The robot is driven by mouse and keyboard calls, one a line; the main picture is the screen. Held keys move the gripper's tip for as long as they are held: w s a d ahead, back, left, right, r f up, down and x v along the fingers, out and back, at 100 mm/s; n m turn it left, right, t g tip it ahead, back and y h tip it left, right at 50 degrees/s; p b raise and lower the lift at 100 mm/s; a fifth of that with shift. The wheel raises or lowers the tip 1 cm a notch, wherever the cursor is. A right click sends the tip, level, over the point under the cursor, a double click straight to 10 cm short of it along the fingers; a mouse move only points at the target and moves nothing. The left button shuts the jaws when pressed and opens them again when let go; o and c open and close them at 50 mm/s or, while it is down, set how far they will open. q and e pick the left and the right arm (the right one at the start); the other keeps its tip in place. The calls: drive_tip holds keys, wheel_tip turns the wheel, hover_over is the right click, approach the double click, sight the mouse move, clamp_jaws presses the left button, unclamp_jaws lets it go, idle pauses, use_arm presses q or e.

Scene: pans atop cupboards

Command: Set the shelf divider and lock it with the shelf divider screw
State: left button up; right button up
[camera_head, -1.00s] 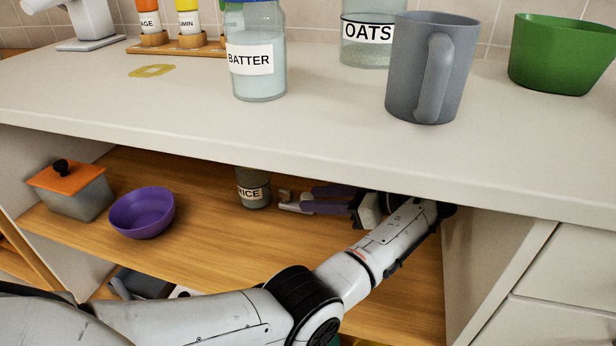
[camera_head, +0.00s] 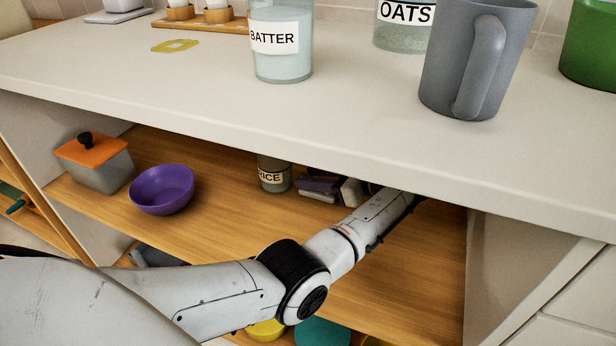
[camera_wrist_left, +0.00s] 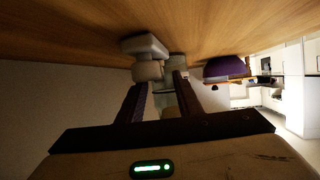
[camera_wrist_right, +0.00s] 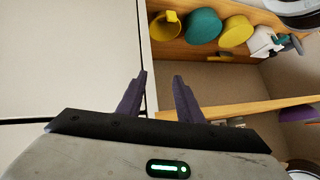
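A pale flat-ended piece (camera_wrist_left: 147,44), perhaps the shelf divider screw, shows against the wood in the left wrist view, with a rounded pale part (camera_wrist_left: 149,70) beside it. My left gripper (camera_wrist_left: 160,84) is open, its two dark fingers pointing toward these pieces; contact cannot be told. I cannot make out the shelf divider with certainty.
The wooden shelf (camera_head: 235,235) also holds a purple bowl (camera_head: 162,189) and an orange-lidded pot (camera_head: 96,163). The countertop (camera_head: 210,90) overhangs my left forearm and carries a batter jar (camera_head: 281,40) and grey mug (camera_head: 476,58). Yellow and teal dishes (camera_wrist_right: 203,27) stand on a lower shelf.

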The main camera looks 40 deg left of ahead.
use_arm(q)
clamp_jaws()
drive_tip(key=shift+r+p, duration=0.15)
drive_tip(key=shift+p, duration=0.6)
drive_tip(key=shift+s+r+m+t+p, duration=0.1)
drive_tip(key=shift+m+t+p, duration=0.3)
drive_tip(key=shift+p, duration=0.2)
drive_tip(key=shift+t+p, duration=0.3)
drive_tip(key=shift+p, duration=0.05)
drive_tip(key=shift+f+m, duration=0.25)
drive_tip(key=shift+m, duration=0.05)
use_arm(e)
drive_tip(key=shift+s+d+m+h, duration=0.15)
drive_tip(key=shift+d+h, duration=0.1)
drive_tip(key=shift+d, duration=0.3)
drive_tip(key=shift+s+d+m+h, duration=0.15)
drive_tip(key=shift+d+h, duration=0.1)
drive_tip(key=shift+d, duration=0.25)
